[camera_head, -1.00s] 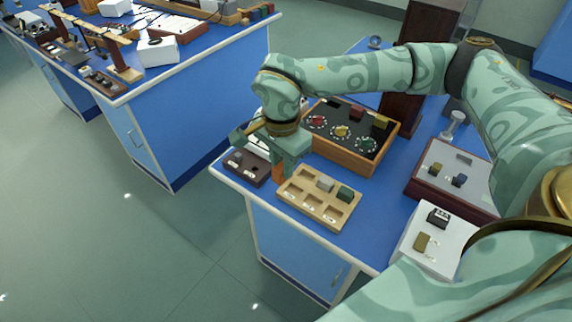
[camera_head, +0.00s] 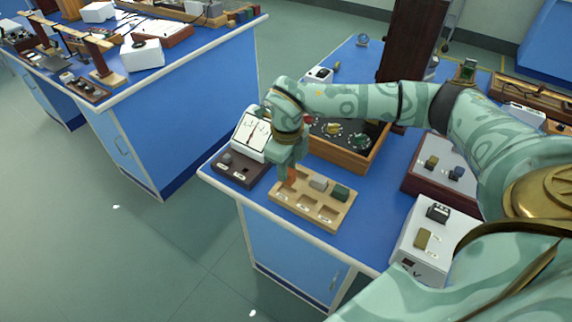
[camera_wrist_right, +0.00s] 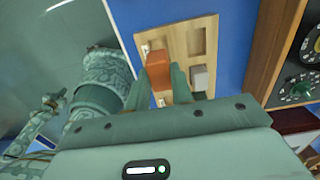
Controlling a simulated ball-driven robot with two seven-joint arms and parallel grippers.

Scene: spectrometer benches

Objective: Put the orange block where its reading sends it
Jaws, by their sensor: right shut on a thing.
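My right gripper (camera_head: 288,166) is shut on the orange block (camera_head: 290,173) over the back left part of the wooden tray (camera_head: 300,213). In the right wrist view the orange block (camera_wrist_right: 158,70) is between the fingers (camera_wrist_right: 162,82), over the end of the tray (camera_wrist_right: 180,38). I cannot tell whether the block touches the tray. The tray has two rows of wells; a grey block (camera_head: 319,184) and a dark green block (camera_head: 340,192) sit in the back row. The front wells look empty.
A dark holder (camera_head: 236,170) and a white device with a dial face (camera_head: 251,134) stand left of the tray. A wooden box with a dark panel of dials (camera_head: 342,158) is behind. A white instrument (camera_head: 407,254) stands right. Bare blue bench lies between.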

